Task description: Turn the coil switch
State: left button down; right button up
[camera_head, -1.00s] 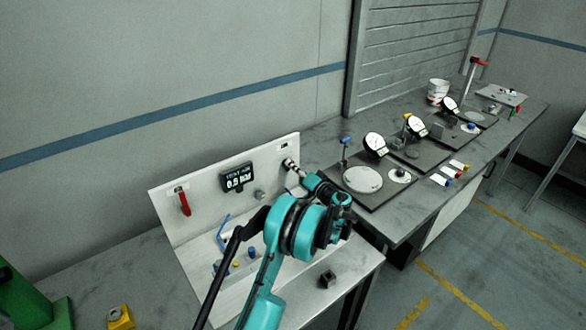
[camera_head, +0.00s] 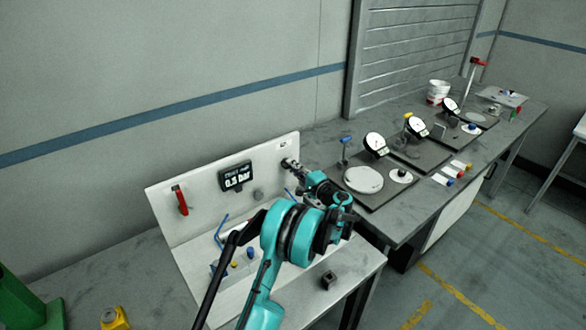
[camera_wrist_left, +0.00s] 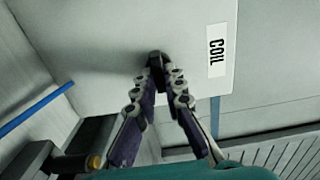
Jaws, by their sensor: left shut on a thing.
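The coil switch is a small dark knob (camera_wrist_left: 155,58) on the upright white panel (camera_head: 215,165), beside a label (camera_wrist_left: 216,50) that reads COIL. My left gripper (camera_wrist_left: 157,68) is shut on the knob, its two fingers converging on it from below in the left wrist view. In the head view my left gripper (camera_head: 291,167) reaches the panel's upper right and mostly hides the knob. The knob's exact turn angle is hard to read. My right gripper is not in view.
A black display (camera_head: 235,178) with white figures and a red lever (camera_head: 181,201) are on the same panel. A small dark block (camera_head: 328,280) lies on the bench's front right. Dial gauges (camera_head: 375,144) stand on the bench further right.

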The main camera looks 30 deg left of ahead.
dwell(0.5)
pick_arm(q)
jog(key=c, duration=1.6)
grip_release()
jog(key=v, duration=1.2)
jog(key=shift+f, duration=0.1)
jog(key=shift+s, duration=0.1)
